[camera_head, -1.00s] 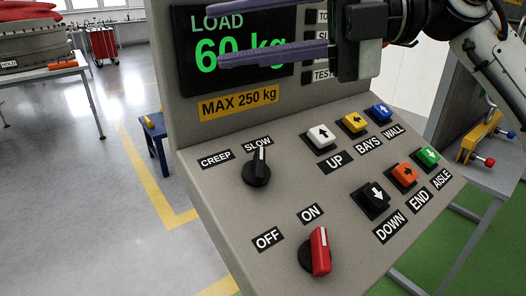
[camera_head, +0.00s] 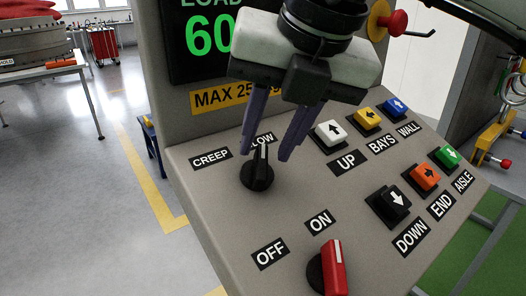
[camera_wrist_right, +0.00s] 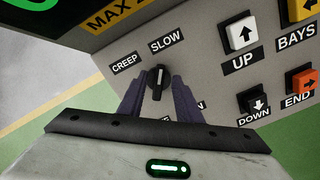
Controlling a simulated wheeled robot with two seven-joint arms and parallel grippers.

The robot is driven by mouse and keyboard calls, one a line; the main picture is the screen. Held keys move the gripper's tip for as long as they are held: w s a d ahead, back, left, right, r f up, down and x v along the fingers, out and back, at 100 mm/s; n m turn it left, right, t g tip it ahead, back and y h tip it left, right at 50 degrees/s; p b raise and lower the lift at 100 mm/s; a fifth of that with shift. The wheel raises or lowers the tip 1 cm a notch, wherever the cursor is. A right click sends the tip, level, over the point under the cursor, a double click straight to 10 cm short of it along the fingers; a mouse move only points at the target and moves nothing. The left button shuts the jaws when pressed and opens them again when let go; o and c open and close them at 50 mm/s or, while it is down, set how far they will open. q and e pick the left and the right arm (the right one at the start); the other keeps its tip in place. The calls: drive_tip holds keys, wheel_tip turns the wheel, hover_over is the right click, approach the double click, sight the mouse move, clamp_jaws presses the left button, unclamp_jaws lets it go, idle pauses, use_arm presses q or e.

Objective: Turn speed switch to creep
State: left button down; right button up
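The speed switch (camera_head: 257,174) is a black rotary knob with a white mark on the sloping grey control panel. Its pointer is turned toward the SLOW label (camera_head: 266,138), to the right of the CREEP label (camera_head: 211,158). My right gripper (camera_head: 265,156) hangs above it, pointing down, with its two purple fingers apart and partly covering the SLOW label. In the right wrist view the switch (camera_wrist_right: 158,80) shows between the open fingers (camera_wrist_right: 157,92), with a gap visible on each side. Whether the fingertips reach down around the knob is unclear. My left gripper is out of view.
White UP (camera_head: 330,131), yellow BAYS and blue WALL buttons lie to the right, with black DOWN (camera_head: 390,203), orange and green buttons below them. A red OFF/ON knob (camera_head: 333,267) sits lower. The load display (camera_head: 205,40) rises behind. A red knob (camera_head: 396,22) stands top right.

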sight(263, 153)
drive_tip(key=x, duration=0.3)
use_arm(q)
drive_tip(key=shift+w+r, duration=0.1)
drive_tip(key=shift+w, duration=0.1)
use_arm(e)
drive_tip(key=shift+f, duration=0.1)
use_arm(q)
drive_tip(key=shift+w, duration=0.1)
use_arm(e)
drive_tip(key=shift+c, duration=0.4)
